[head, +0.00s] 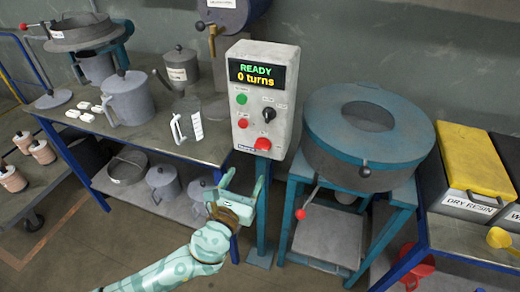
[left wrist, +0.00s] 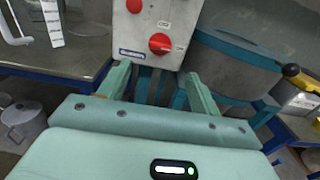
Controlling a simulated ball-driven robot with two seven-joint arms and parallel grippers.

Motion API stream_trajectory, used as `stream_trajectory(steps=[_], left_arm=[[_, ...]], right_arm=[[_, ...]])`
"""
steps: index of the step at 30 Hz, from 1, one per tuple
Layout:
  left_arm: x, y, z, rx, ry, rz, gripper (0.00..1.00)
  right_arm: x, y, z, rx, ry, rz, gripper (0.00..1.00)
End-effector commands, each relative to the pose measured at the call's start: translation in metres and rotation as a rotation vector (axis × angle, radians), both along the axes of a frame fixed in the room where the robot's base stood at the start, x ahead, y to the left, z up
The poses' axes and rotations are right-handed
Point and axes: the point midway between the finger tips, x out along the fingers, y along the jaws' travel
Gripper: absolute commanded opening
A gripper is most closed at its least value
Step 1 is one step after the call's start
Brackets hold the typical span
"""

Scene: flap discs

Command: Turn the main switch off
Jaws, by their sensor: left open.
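The grey control box (head: 283,100) stands on a blue post, its lit display reading "READY" and "0 turns". A red rotary knob (head: 262,144), which looks like the main switch, is low on its front. In the left wrist view the red knob (left wrist: 160,43) has small labels above and beside it, too small to read surely. My left gripper (head: 243,182) is open and empty, below the box and apart from the knob. In the left wrist view its fingers (left wrist: 157,74) point towards the box's lower edge. My right gripper is not in view.
The box also has a green button (head: 241,99), a red button (head: 243,123) and a black knob (head: 268,115). A blue-rimmed round machine (head: 330,125) stands close on the right. A workbench (head: 205,150) with pots is on the left. A yellow-lidded bin (head: 470,160) is far right.

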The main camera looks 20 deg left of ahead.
Motion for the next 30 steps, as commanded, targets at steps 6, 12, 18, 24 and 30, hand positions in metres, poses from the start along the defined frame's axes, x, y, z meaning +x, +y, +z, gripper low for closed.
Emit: stream_trajectory(steps=[6, 12, 18, 24, 30], left_arm=[[0.058, -0.002, -0.003, -0.002, -0.001, 0.001, 0.64], [0.099, -0.003, -0.003, -0.003, 0.002, 0.001, 0.64], [0.118, -0.004, -0.002, -0.004, 0.002, 0.000, 0.64], [0.121, -0.004, -0.001, -0.003, 0.002, 0.000, 0.64], [0.121, -0.004, -0.001, -0.004, 0.002, 0.000, 0.39]], right_arm=[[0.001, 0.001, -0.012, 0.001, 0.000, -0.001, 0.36], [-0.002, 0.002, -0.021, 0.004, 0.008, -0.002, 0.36], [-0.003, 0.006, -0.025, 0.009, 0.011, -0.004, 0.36], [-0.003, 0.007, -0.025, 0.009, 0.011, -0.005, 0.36], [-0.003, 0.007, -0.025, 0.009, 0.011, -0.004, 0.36]])
